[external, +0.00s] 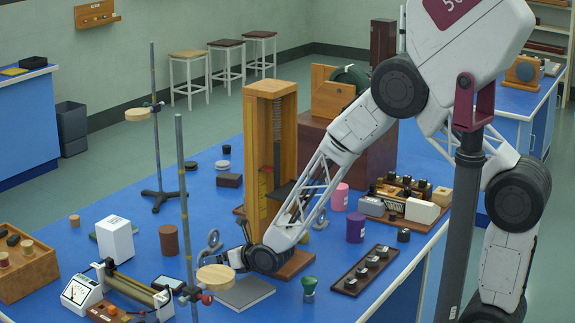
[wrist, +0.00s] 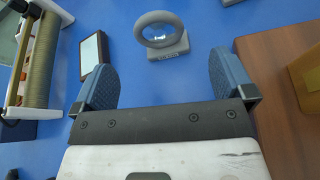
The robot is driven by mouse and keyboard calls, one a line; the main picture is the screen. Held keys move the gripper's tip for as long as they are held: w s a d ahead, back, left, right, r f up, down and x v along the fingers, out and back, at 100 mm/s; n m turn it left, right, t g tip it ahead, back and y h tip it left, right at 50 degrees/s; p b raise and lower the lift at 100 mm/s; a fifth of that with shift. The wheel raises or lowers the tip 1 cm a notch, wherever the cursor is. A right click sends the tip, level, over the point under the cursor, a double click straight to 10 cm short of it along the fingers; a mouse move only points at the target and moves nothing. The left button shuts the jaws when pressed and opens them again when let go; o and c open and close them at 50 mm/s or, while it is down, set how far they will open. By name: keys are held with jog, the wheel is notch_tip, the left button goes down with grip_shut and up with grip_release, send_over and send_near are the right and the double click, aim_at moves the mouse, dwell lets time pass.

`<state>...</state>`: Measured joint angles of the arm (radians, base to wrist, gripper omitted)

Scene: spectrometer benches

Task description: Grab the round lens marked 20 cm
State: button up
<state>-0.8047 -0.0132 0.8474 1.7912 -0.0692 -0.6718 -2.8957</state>
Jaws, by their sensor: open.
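A round lens in a grey ring on a small grey base (wrist: 167,47) stands ahead of my gripper in the wrist view, between the lines of the two fingers and a little beyond their tips. Its base has a small label too small to read. My gripper (wrist: 160,88) is open and empty, with one blue-grey finger on each side. In the external view my gripper (external: 238,260) is low over the blue bench, and a grey ring (external: 213,240) stands just beyond it. Another grey ring (external: 321,217) stands further right, partly behind my arm. I cannot tell its marking.
A small dark-framed panel (wrist: 95,55) is beside the left finger, and a coil instrument (wrist: 40,65) is further left. A brown wooden board (wrist: 270,75) lies close to the right finger. A tall wooden frame (external: 257,150) and a thin rod stand (external: 186,200) rise near my arm.

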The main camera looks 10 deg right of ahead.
jog(key=shift+x, duration=1.3)
jog(key=shift+x, duration=2.55)
jog(key=shift+w, duration=0.1)
jog(key=c, duration=1)
jog(key=shift+c, duration=0.2)
jog(key=shift+r, duration=0.1)
